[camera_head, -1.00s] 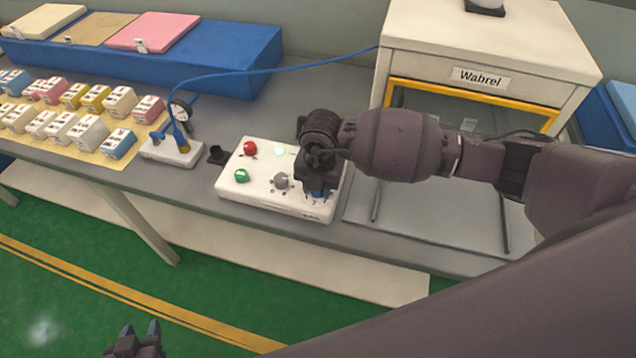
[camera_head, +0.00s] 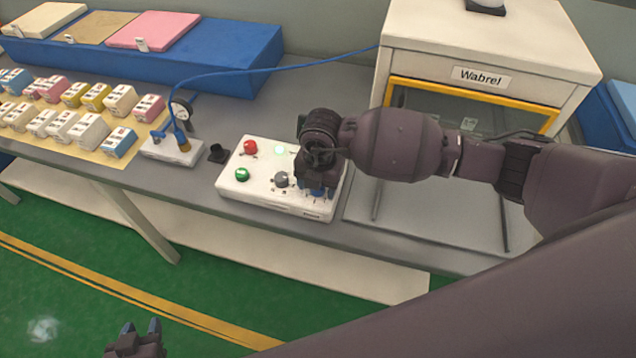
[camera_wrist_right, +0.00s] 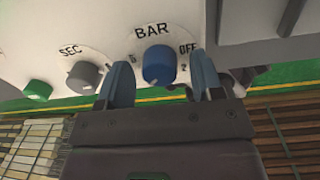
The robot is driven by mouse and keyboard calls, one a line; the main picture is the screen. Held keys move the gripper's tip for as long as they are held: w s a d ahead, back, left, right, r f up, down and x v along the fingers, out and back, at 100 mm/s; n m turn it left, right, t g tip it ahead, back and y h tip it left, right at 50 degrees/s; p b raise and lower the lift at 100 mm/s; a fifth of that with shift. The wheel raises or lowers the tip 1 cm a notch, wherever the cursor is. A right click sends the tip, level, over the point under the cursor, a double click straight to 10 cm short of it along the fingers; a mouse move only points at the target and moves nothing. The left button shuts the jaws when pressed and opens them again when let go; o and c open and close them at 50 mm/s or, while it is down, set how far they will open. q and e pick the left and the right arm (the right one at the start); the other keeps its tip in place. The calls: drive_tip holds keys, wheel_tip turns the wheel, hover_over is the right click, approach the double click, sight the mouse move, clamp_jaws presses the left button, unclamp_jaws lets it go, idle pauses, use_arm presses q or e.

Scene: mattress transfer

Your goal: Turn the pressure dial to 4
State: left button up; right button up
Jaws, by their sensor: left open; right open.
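The pressure dial (camera_wrist_right: 160,65) is a blue knob under the word BAR on the white control box, seen in the right wrist view. The marks 6, OFF and 2 show around it; I cannot tell its setting. My right gripper (camera_wrist_right: 162,82) is open, with one blue finger on each side of the dial; contact is not clear. In the head view the control box (camera_head: 238,188) is under my right gripper (camera_head: 318,190), which hides the dial. My left gripper (camera_head: 139,330) is open and empty at the bottom left, over the floor, away from the box.
The box also bears a grey SEC knob (camera_head: 281,179), a green button (camera_head: 242,174) and a red button (camera_head: 250,147). A gauge unit (camera_head: 172,152) stands to the left. The Wabrel press (camera_head: 440,45) stands behind on the right. Several small cartons (camera_head: 88,130) lie at left.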

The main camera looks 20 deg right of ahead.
drive_tip(key=shift+r, duration=0.1)
wheel_tip(320, 180, up, 11)
drive_tip(key=shift+s+d+b, duration=0.15)
drive_tip(key=shift+b, duration=0.2)
drive_tip(key=shift+f, duration=0.2)
idle(0.4)
